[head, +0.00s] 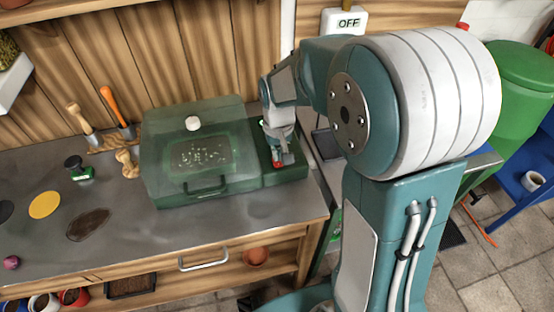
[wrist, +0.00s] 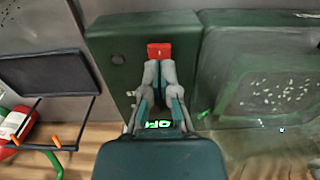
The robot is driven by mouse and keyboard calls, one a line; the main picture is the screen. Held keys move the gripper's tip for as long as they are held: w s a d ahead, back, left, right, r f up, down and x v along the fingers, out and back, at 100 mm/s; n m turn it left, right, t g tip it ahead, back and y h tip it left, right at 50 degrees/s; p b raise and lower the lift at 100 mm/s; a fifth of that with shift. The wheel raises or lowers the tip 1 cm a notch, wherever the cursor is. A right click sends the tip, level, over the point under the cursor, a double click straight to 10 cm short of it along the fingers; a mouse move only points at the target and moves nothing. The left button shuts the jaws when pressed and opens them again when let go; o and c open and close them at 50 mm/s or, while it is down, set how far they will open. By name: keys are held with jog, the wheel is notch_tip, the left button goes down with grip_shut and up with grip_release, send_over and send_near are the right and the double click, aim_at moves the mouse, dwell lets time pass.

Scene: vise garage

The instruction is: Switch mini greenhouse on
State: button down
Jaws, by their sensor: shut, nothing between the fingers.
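The mini greenhouse (head: 195,155) is a green box with a clear lid on the metal workbench. It also shows at the right of the wrist view (wrist: 262,95). Its dark green control box (head: 284,176) is on its right side in the head view. A red switch (wrist: 159,50) sits on this box. My gripper (wrist: 158,68) is shut and empty, fingertips right at the switch's edge; I cannot tell whether they touch. A lit green display (wrist: 158,124) shows between the fingers, its text partly hidden and not surely readable.
A white OFF sign (head: 349,22) is on the wall behind my arm. Hand tools (head: 112,102) stand left of the greenhouse. A dark panel on a stand (wrist: 43,75) is beside the control box. The bench front (head: 130,235) is largely clear.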

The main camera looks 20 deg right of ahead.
aim_at(278, 164)
jog(key=shift+f, duration=1.1)
dwell(0.6)
jog(key=shift+r, duration=3.5)
jog(key=s+d+r+t, duration=0.1)
jog(key=s+r+t, duration=0.1)
jog(key=s+r, duration=0.3)
jog(key=s+d+r+t, duration=0.1)
jog(key=s+r+t, duration=0.2)
jog(key=s, duration=1)
notch_tip(278, 164, up, 2)
jog(key=shift+s+t, duration=0.3)
